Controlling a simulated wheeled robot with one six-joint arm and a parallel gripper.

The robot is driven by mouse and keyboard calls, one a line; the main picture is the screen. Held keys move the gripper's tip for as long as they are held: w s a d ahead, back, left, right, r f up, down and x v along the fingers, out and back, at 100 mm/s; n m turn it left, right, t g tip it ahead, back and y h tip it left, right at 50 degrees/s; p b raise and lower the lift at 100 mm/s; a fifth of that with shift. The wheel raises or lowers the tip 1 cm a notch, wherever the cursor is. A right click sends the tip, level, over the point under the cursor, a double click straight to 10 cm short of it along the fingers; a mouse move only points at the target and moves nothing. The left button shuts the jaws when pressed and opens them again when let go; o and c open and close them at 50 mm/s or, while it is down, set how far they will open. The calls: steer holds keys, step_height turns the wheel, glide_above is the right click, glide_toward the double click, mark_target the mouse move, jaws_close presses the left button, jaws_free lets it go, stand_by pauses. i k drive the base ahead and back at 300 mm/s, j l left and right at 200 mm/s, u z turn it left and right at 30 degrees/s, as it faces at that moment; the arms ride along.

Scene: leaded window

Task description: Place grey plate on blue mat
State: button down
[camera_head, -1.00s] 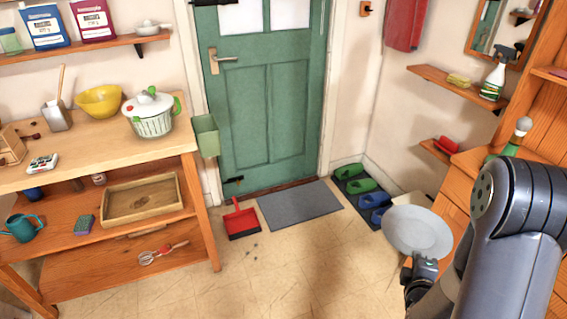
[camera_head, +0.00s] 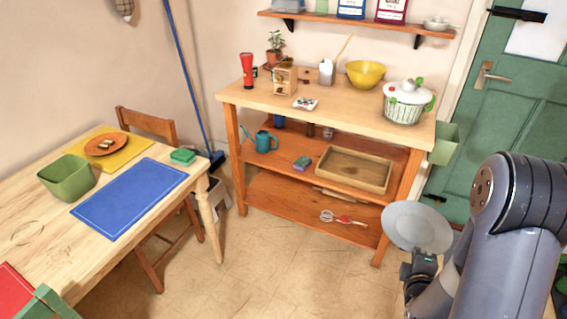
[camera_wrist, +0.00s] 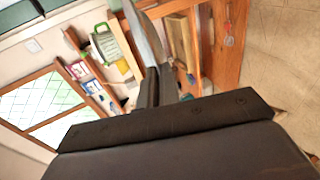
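The grey plate (camera_head: 417,226) is in my gripper (camera_head: 418,262) at the right of the head view, held up in front of the wooden shelf unit. My gripper is shut on the plate's near edge. In the wrist view the plate (camera_wrist: 146,32) shows nearly edge-on between the dark fingers (camera_wrist: 157,86). The blue mat (camera_head: 130,196) lies flat and bare on the wooden table at the left of the head view, well apart from my gripper.
On the table (camera_head: 168,226), a green bowl (camera_head: 68,178), a yellow mat (camera_head: 82,158) under an orange plate (camera_head: 106,144), and a green sponge (camera_head: 183,156) lie around the blue mat. A chair (camera_head: 150,125) stands behind. Open floor (camera_head: 270,265) lies between table and shelf unit.

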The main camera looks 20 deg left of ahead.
mark_target(130, 193)
steer(key=i+j+u, duration=0.2)
steer(key=u, duration=0.2)
steer(key=i+j+u, duration=0.15)
steer(key=i+u, duration=0.45)
steer(key=u, duration=0.15)
steer(key=i+j, duration=0.55)
steer(key=j, duration=0.15)
